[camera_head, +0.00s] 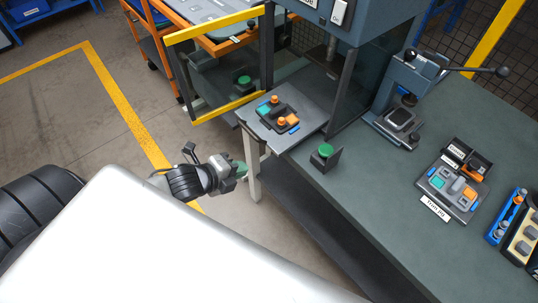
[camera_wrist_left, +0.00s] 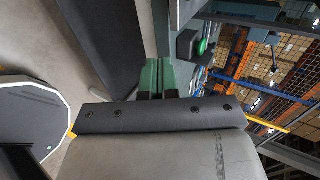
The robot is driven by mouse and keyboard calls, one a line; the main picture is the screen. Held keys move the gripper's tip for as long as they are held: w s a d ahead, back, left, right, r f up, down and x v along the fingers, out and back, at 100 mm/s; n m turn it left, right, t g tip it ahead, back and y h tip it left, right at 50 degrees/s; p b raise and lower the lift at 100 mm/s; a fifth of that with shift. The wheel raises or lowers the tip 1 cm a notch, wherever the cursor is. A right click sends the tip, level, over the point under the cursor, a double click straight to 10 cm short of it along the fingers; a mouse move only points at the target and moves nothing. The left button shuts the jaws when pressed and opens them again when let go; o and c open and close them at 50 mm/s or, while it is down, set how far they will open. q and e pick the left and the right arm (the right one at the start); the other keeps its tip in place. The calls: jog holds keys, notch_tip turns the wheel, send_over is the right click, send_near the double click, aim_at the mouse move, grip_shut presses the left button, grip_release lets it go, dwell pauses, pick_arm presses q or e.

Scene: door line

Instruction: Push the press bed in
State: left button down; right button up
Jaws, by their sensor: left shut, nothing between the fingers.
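The press bed (camera_head: 262,124) is a grey plate sticking out from the front of the blue-grey press (camera_head: 372,30), between its clear side guards. A dark fixture (camera_head: 278,115) with teal, orange and blue parts sits on the bed. My left gripper (camera_head: 241,170) is shut and empty, with green fingertips. It is in front of the bed and lower left of it in the head view, and appears apart from it. In the left wrist view the shut fingers (camera_wrist_left: 157,78) point toward a dark bench edge. My right gripper is in neither view.
A yellow-framed guard door (camera_head: 215,65) stands open left of the bed. A green button (camera_head: 325,150) is on the bench (camera_head: 385,215) right of the bed, another behind the door. A lever press (camera_head: 405,105) and a parts tray (camera_head: 452,185) stand farther right. Open floor lies left.

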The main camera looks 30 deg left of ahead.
pick_arm(q)
jog(key=w+r+p+x, duration=0.1)
jog(key=p+x, duration=0.1)
jog(key=x, duration=0.8)
jog(key=shift+d+r, duration=0.25)
jog(key=shift+r, duration=0.1)
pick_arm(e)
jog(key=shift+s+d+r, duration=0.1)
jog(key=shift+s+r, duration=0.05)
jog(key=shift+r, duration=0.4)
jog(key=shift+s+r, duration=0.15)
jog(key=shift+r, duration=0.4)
pick_arm(q)
jog(key=shift+w, duration=0.15)
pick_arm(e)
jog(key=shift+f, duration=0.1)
